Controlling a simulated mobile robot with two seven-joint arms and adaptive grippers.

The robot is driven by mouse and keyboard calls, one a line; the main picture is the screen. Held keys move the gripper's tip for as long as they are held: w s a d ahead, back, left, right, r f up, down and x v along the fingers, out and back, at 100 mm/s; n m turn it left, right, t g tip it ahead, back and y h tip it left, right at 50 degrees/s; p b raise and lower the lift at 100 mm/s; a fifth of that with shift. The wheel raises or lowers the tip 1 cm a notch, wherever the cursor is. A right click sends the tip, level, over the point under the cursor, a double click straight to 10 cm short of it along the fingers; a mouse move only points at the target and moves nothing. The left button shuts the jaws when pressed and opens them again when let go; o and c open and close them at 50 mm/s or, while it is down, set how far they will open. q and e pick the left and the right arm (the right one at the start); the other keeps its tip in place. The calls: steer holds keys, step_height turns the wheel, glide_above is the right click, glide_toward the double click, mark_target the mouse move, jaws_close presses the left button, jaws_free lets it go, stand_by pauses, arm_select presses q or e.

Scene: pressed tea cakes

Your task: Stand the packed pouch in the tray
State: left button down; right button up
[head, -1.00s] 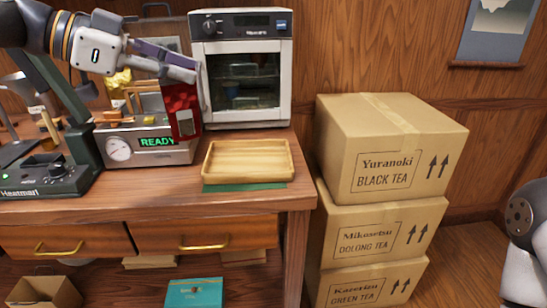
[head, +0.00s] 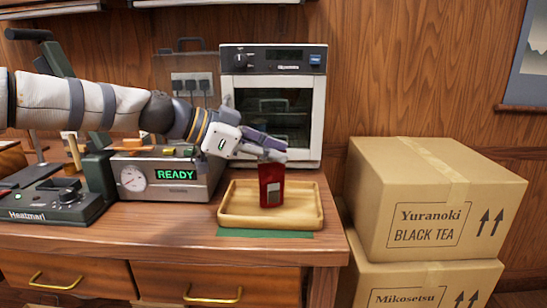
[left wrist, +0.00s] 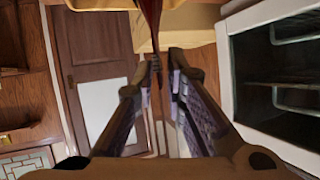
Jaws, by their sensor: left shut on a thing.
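The red pouch (head: 270,184) with a pale label is upright over the inside of the wooden tray (head: 228,215). I cannot tell whether its base touches the tray floor. My left gripper (head: 273,156) is above the tray, shut on the pouch's top edge. In the left wrist view the pouch (left wrist: 151,14) shows at the top, pinched between the fingertips (left wrist: 158,62). The tray lies on a green mat (head: 265,234) at the right end of the wooden counter. My right gripper is out of view.
A white oven (head: 318,110) with a glass door stands close behind the tray. A metal machine (head: 190,190) showing READY is left of it, with a dark heat device (head: 48,208) farther left. Stacked tea boxes (head: 420,210) stand beyond the counter's right edge.

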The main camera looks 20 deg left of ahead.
arm_select(q)
steer(key=shift+f, duration=0.3)
steer(key=c, duration=1.6)
jaws_free()
steer(key=shift+r, duration=0.1)
